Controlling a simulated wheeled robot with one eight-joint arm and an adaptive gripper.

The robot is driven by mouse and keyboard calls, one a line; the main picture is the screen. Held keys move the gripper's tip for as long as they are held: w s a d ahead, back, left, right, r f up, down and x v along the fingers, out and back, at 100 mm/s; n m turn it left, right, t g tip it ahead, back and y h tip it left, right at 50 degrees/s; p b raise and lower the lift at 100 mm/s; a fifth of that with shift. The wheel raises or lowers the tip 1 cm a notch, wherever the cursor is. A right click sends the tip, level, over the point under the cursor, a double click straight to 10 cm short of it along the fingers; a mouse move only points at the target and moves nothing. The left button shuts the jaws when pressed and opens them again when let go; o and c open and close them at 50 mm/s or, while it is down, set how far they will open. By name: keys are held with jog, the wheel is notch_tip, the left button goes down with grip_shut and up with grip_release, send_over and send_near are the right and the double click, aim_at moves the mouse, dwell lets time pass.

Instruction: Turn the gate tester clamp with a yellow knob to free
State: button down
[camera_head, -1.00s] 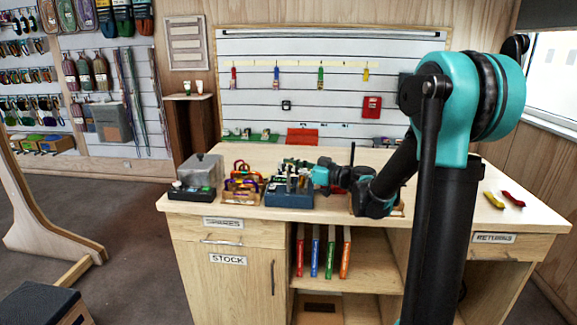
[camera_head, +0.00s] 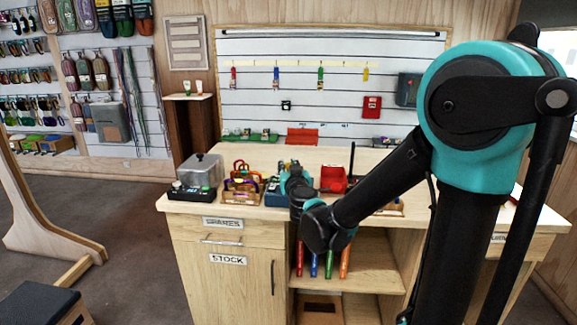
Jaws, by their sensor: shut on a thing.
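The blue gate tester (camera_head: 272,194) stands on the bench top, right of the crate of carabiners. My arm and gripper cover most of it. My gripper (camera_head: 287,168) is over the tester with its jaws shut on the clamp at its top. The yellow knob is too small and too covered to make out, so I cannot tell how far the clamp is turned.
A wooden crate with carabiners (camera_head: 241,197) stands close on the left, beside a grey lidded box (camera_head: 202,171). A red bin (camera_head: 333,178) stands to the right.

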jog(key=shift+a+m+h, duration=0.1)
jog(key=shift+m+h, duration=1.3)
jog(key=shift+h, duration=1.1)
jog(key=c, duration=1.3)
grip_release()
jog(key=s, duration=1.2)
jog(key=shift+a, duration=0.25)
